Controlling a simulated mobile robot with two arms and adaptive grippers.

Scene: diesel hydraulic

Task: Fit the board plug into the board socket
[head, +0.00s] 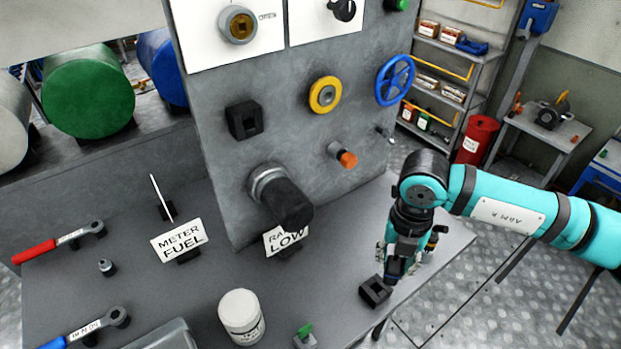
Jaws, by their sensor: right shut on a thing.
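The upright grey board carries a square black socket (244,119) with a recess in its face, which I take as the board socket. A small black block (374,291), which I take as the board plug, is at the front right of the grey bench. My right gripper (391,280) points down and is shut on this block at its right side. The fingertips are partly hidden, and I cannot tell whether the block touches the bench. The plug is well below and to the right of the socket. My left gripper is not in view.
The board also bears a thick dark cylinder (286,202), a yellow ring (325,95), a blue handwheel (395,80) and an orange-tipped knob (346,158), all sticking out. A white canister (241,316), label stands (180,243) and wrenches (62,242) occupy the bench.

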